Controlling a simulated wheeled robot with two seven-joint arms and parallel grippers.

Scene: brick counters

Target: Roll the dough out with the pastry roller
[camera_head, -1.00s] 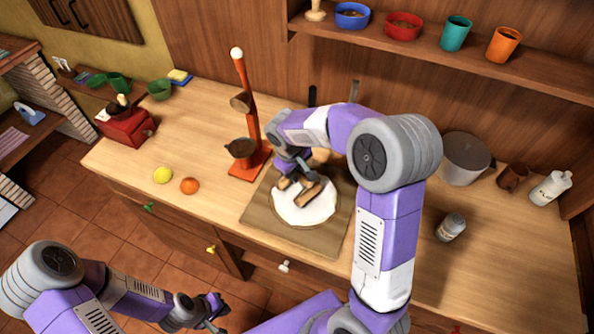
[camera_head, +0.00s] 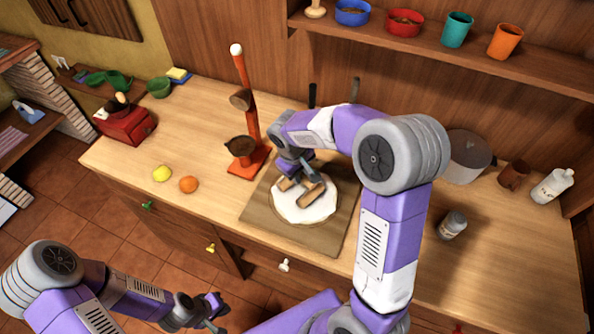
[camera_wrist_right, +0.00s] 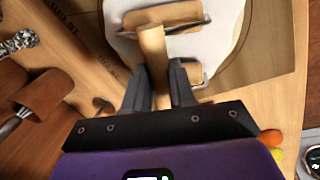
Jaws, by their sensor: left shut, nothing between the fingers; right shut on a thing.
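The dough (camera_head: 303,208) is a flat white round on a wooden board (camera_head: 257,213) on the counter. The pastry roller (camera_head: 309,194) is light wood and rests over the dough, partly hidden by my right gripper (camera_head: 300,170). In the right wrist view, my right gripper (camera_wrist_right: 160,80) is shut on the roller's wooden handle (camera_wrist_right: 153,50), with the dough (camera_wrist_right: 205,40) under and beside the roller. Whether the roller presses on the dough is hard to tell. My left gripper (camera_head: 215,312) is shut and empty, low in front of the counter.
A red stand (camera_head: 247,160) is just left of the board. A lemon (camera_head: 162,173) and an orange (camera_head: 188,184) lie further left. Counter between orange and board is clear.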

